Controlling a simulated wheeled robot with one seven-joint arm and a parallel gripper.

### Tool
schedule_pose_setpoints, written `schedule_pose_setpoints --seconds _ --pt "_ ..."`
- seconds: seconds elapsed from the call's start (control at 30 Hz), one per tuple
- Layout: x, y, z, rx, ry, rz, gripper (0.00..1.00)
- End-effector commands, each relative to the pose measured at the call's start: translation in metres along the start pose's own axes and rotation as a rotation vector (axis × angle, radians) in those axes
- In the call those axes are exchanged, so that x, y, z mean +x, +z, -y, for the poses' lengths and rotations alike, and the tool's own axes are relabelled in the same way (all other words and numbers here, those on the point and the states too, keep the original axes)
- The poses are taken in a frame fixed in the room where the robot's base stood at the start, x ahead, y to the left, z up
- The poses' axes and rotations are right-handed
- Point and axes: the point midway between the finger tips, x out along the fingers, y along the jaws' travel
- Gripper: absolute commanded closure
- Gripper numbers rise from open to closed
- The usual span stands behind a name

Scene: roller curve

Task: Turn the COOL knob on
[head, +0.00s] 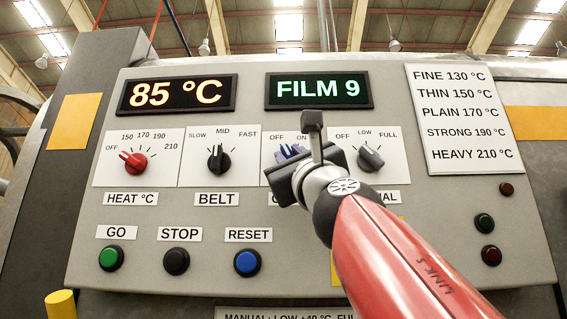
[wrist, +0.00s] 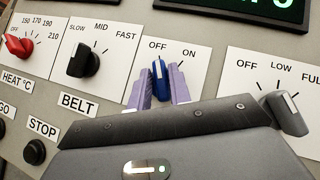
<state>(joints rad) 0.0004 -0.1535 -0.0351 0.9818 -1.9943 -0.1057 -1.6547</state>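The COOL knob (wrist: 160,82) is blue with a white pointer line. It sits on a white plate with OFF at upper left and ON at upper right, and its pointer appears to be toward OFF. My gripper (wrist: 162,84) is at this knob, with one purple finger on its left and one on its right. The fingers are close to the knob's sides; I cannot tell whether they press on it. In the head view my gripper (head: 291,152) and wrist hide most of the knob and its label.
The red HEAT knob (head: 133,162) and black BELT knob (head: 218,159) are to the left. The grey OFF/LOW/FULL knob (head: 370,158) is close on the right, near my gripper body in the wrist view. GO (head: 111,258), STOP (head: 176,261) and RESET (head: 247,263) buttons are below. Displays read 85 °C and FILM 9.

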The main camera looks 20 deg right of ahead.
Motion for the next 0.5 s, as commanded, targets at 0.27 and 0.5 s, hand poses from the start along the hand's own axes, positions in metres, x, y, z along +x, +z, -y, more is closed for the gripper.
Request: schedule_pose_setpoints --seconds 0.27,0.5 --pt "-0.0001 0.0 0.0 0.001 0.0 0.0 1.0" --pt "-0.0004 -0.0007 -0.0008 0.028 -0.028 -0.001 1.0"
